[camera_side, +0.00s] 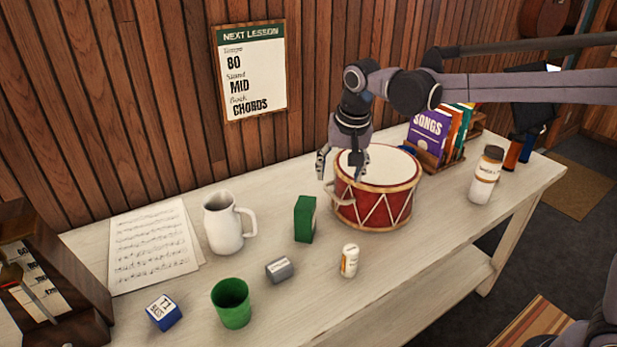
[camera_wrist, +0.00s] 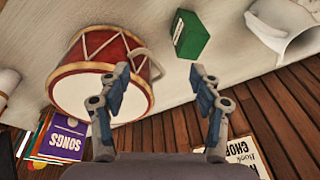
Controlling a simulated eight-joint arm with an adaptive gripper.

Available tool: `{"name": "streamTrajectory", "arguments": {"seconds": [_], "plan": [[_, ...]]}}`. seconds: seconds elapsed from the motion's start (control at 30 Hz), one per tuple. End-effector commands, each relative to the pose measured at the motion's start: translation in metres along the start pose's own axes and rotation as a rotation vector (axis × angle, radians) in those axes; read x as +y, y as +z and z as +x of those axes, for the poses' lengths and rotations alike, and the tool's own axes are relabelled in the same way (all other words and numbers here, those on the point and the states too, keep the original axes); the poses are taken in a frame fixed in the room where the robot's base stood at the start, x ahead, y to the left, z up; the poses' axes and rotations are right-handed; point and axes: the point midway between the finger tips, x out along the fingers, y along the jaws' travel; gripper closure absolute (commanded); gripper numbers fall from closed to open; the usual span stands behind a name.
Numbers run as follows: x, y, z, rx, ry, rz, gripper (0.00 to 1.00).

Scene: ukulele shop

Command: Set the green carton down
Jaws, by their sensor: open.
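The green carton (camera_side: 305,219) stands upright on the pale wooden bench, between the white jug and the red drum. It also shows in the wrist view (camera_wrist: 190,36), ahead of the fingertips and apart from them. My gripper (camera_side: 340,172) is over the left part of the drum, to the right of and above the carton. In the wrist view my gripper (camera_wrist: 160,75) has its two fingers spread with nothing between them.
The red drum (camera_side: 372,206) is close by the gripper. A white jug (camera_side: 223,224), green cup (camera_side: 231,304), grey box (camera_side: 279,270), small white bottle (camera_side: 349,260) and blue box (camera_side: 163,312) stand nearby. Songbooks (camera_side: 428,139) and a larger bottle (camera_side: 486,176) stand right.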

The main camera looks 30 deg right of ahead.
Motion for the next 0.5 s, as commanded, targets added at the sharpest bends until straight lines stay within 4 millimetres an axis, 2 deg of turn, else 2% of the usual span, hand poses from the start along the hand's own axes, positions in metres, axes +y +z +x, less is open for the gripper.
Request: {"name": "streamTrajectory", "arguments": {"seconds": [0.03, 0.2, 0.5], "plan": [[0.014, 0.006, -0.010, 0.013, -0.015, -0.026, 0.36], [0.053, 0.027, -0.033, 0.070, -0.066, -0.135, 0.36], [0.119, 0.077, -0.048, 0.190, -0.127, -0.322, 0.36]]}}
